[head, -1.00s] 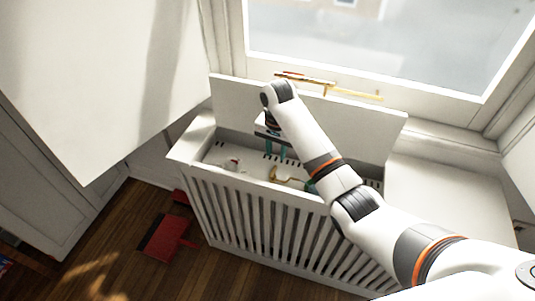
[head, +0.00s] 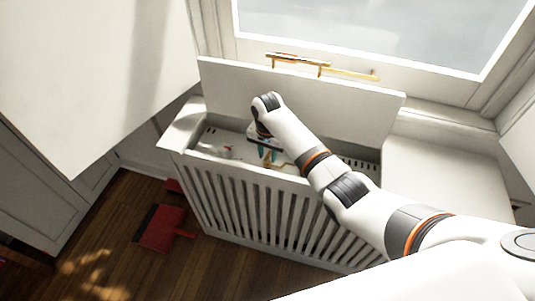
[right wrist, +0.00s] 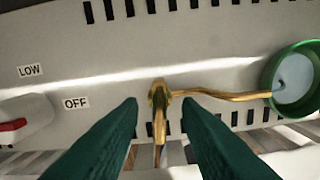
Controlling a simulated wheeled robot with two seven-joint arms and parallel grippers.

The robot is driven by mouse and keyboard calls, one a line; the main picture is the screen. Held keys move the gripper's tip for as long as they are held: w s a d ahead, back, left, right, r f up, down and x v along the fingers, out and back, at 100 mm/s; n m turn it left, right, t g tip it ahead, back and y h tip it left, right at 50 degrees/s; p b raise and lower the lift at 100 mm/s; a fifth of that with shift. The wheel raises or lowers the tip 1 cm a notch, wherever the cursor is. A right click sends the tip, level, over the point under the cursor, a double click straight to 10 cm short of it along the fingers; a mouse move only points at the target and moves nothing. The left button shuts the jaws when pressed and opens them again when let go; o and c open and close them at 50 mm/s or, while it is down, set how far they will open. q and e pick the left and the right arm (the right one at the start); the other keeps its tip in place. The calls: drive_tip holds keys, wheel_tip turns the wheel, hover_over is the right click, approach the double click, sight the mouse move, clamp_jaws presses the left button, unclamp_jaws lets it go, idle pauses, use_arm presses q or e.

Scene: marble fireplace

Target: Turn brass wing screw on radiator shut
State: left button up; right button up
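The brass wing screw (right wrist: 158,108) stands on the pale panel inside the radiator (head: 340,190). A thin brass pipe runs right from it to a round green-rimmed part (right wrist: 296,82). My right gripper (right wrist: 158,108) is open, with one green finger on each side of the screw. I see a gap at both sides and cannot tell whether either finger touches it. In the head view my right gripper (head: 267,153) reaches into the open radiator top and hides most of the screw. My left gripper is not in view.
Labels "LOW" and "OFF" (right wrist: 76,102) mark the panel, beside a pale knob (right wrist: 27,118) with a red mark. The raised white lid (head: 320,105) stands behind the radiator, below a window with a brass latch (head: 320,68). A red dustpan-like object (head: 160,228) lies on the floor.

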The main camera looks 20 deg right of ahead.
drive_tip(key=shift+f, duration=0.15)
clamp_jaws()
